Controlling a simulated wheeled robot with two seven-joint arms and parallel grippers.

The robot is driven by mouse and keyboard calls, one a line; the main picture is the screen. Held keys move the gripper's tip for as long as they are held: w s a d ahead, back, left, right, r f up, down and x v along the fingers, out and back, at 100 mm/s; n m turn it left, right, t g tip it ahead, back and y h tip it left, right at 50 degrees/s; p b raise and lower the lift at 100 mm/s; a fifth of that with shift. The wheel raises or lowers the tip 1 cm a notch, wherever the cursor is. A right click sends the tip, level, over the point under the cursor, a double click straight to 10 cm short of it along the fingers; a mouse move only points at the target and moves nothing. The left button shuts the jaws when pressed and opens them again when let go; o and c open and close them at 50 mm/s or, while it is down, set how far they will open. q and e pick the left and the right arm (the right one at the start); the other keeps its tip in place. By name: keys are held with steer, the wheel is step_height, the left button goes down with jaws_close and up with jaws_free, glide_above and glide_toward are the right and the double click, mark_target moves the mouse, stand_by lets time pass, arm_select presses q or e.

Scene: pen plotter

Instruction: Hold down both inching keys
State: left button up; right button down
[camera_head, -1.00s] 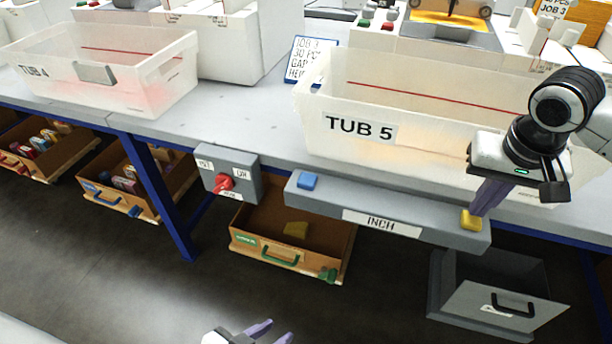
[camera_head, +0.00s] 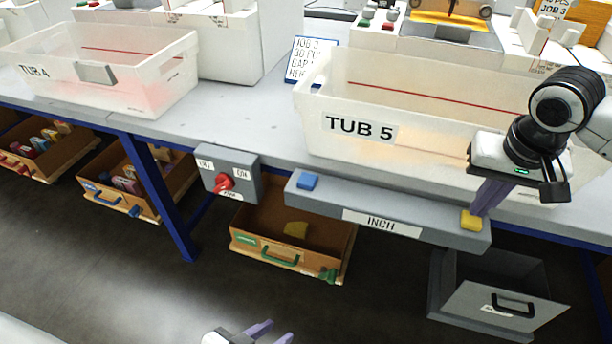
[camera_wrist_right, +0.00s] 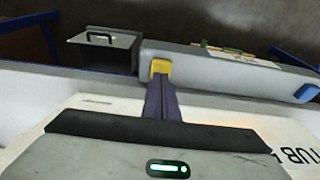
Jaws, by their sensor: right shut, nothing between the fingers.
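The grey INCH bar (camera_head: 345,212) runs along the bench's front edge. It carries a blue key (camera_head: 308,181) at its left end and a yellow key (camera_head: 471,220) at its right end. My right gripper (camera_head: 478,212) is shut and empty, its purple fingertips pointing down at the yellow key. In the right wrist view the fingertips (camera_wrist_right: 158,80) meet the yellow key (camera_wrist_right: 160,67); I cannot tell how far it is pressed. The blue key (camera_wrist_right: 307,92) has nothing on it. My left gripper (camera_head: 272,332) is low at the bottom edge, fingers apart, away from the bar.
A grey switch box (camera_head: 229,172) with a red knob sits left of the bar. A white TUB 5 (camera_head: 430,110) stands behind the bar. An open orange drawer (camera_head: 275,254) and a grey drawer (camera_head: 510,300) stick out below.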

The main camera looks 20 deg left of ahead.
steer(key=shift+f, duration=0.35)
